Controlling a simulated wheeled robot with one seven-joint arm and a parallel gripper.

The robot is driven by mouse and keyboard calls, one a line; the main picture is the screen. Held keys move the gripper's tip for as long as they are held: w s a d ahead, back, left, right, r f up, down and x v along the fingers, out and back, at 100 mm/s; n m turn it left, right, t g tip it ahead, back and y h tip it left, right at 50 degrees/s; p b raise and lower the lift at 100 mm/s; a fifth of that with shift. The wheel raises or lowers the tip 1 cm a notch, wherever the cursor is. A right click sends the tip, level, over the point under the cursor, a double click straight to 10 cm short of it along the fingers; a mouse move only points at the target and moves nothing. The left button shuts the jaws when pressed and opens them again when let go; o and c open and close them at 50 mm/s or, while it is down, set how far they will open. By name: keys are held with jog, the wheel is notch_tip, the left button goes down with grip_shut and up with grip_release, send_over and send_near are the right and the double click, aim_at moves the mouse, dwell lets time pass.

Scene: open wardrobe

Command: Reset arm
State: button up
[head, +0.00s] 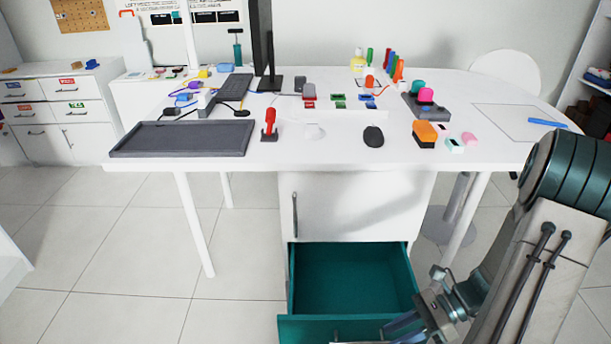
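My arm reaches in from the lower right of the head view. My gripper (392,330) is low down at the front of the open teal drawer (345,279), over or beside its front edge near the handle. Its fingertips are small and partly cut off by the bottom of the picture. I cannot tell whether they touch the handle or how far apart they are. The drawer is pulled out under the white cabinet (355,205), and its visible inside looks empty.
The white desk (210,166) stands above the drawer, its edge close to my arm. It carries a dark tray (183,138), a red stamp (269,126), a black mouse (373,137), an orange block (425,133) and a monitor (264,45). The tiled floor at left is clear.

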jog(key=a+r+n+t+h+p, duration=0.2)
jog(key=r+n+h+p, duration=0.3)
jog(key=r+n, duration=0.5)
jog(key=a+r+n+t+h+p, duration=0.2)
jog(key=r+n+h+p, duration=0.4)
jog(key=r, duration=1.3)
jog(key=s+n+t+h, duration=0.1)
jog(key=n, duration=0.3)
jog(key=shift+a+r, duration=0.25)
jog(key=shift+r, duration=0.1)
